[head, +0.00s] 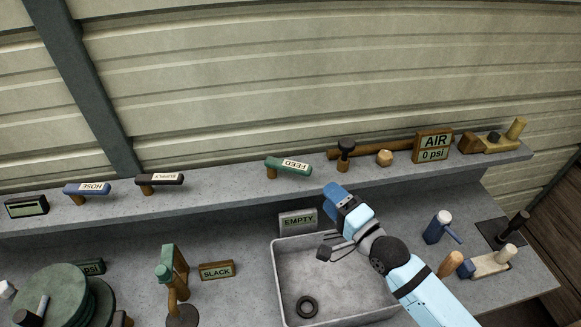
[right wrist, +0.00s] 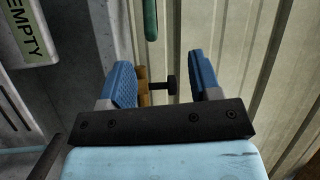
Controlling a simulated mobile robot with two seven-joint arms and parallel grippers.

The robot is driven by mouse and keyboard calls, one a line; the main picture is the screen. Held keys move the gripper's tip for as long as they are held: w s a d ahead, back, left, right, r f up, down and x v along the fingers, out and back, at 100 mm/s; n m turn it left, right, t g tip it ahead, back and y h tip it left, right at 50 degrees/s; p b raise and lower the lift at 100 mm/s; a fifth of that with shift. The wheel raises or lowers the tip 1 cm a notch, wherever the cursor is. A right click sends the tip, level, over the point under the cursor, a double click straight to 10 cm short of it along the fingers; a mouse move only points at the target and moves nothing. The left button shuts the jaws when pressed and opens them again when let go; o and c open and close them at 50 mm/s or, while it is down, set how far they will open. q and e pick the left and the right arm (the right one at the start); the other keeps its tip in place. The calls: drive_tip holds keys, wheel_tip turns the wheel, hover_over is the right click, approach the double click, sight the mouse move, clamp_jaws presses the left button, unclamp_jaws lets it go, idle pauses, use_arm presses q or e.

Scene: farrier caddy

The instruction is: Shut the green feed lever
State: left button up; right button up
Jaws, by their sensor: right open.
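The green feed lever (head: 288,166), with a white FEED label, lies crosswise on a brown post on the back shelf in the head view. Part of a green bar, seemingly this lever, shows at the top of the right wrist view (right wrist: 150,20). My right gripper (head: 335,192) is in front of the shelf edge, to the right of and below the lever in the head view, and apart from it. In the right wrist view its two blue fingers (right wrist: 163,75) are spread with nothing held between them. My left gripper is not in view.
A blue hose lever (head: 87,188) and a dark supply lever (head: 160,180) stand left on the shelf. A dark-topped knob (head: 345,154) and an AIR sign reading 0 psi (head: 434,146) stand right. An EMPTY sign (head: 298,222) and a grey tray (head: 284,275) are below.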

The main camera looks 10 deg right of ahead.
sight(298, 165)
use_arm(q)
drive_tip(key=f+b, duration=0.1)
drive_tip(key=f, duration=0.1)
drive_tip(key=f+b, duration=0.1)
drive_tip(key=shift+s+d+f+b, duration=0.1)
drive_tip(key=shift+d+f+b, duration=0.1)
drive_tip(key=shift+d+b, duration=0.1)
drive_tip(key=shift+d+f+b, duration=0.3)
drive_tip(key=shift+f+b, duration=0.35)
drive_tip(key=shift+b, duration=0.1)
use_arm(e)
drive_tip(key=w+d+n+g+y, duration=0.3)
drive_tip(key=n+g+y, duration=0.1)
drive_tip(key=n, duration=0.8)
drive_tip(key=w+d+n+g+y, duration=0.2)
drive_tip(key=d+n+g+y, duration=0.15)
drive_tip(key=n, duration=0.75)
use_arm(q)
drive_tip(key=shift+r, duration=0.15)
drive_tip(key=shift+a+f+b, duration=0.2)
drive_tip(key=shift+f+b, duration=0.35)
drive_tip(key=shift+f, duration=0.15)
use_arm(e)
drive_tip(key=shift+g, duration=0.25)
drive_tip(key=x, duration=1.3)
drive_tip(key=shift+w+a, duration=0.15)
drive_tip(key=shift+a, duration=0.2)
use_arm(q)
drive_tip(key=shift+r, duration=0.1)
